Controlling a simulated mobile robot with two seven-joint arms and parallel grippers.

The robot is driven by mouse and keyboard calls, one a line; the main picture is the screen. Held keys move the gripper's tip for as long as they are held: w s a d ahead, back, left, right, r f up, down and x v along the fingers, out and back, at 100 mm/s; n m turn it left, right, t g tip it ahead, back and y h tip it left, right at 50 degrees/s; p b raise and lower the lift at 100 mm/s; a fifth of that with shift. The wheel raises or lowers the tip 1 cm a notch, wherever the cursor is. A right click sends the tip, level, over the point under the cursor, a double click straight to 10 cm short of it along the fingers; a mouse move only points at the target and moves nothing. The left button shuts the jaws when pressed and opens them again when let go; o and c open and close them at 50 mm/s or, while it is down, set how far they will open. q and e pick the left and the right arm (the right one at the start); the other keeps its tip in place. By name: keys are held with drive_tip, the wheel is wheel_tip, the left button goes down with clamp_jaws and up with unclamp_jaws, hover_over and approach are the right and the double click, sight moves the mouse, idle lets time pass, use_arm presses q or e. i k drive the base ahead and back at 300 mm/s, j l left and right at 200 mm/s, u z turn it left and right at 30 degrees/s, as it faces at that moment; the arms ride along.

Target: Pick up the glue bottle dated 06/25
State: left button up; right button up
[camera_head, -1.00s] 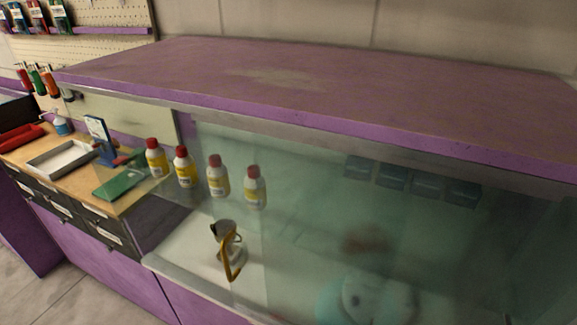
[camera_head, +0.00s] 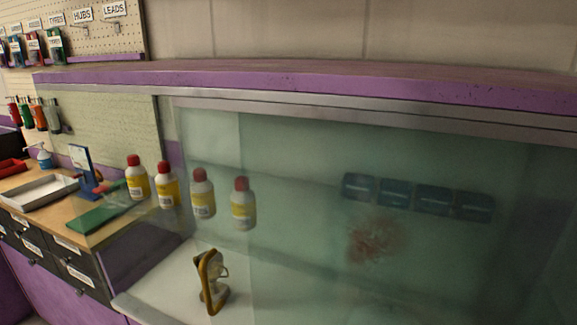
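Several white glue bottles with red caps and yellow labels stand upright in a row by the glass case. From left to right they are the first bottle (camera_head: 137,180), the second bottle (camera_head: 167,186), the third bottle (camera_head: 203,195) and the last bottle (camera_head: 243,205). The right-hand ones look greenish, as if seen through glass. What they rest on is hard to make out. The dates on their labels are too small to read, so I cannot tell which is dated 06/25. Neither of my grippers is in view.
The glass case (camera_head: 320,150) has a purple top edge (camera_head: 330,84). A yellow-framed object (camera_head: 212,282) stands on its white floor. Blue boxes (camera_head: 433,200) show behind the glass. At left, a wooden counter (camera_head: 78,238) holds a grey tray (camera_head: 42,194) and a green board (camera_head: 105,217).

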sight(136, 174)
drive_tip(key=k+j+z, duration=0.2)
drive_tip(key=j, duration=0.55)
drive_tip(key=k+j+z, duration=0.15)
drive_tip(key=k+j, duration=0.3)
drive_tip(key=j, duration=0.2)
drive_tip(key=k+j+z, duration=0.2)
drive_tip(key=k+j, duration=0.2)
drive_tip(key=j, duration=0.25)
drive_tip(key=k+j+z, duration=0.2)
drive_tip(key=k+j, duration=0.25)
drive_tip(key=j, duration=0.15)
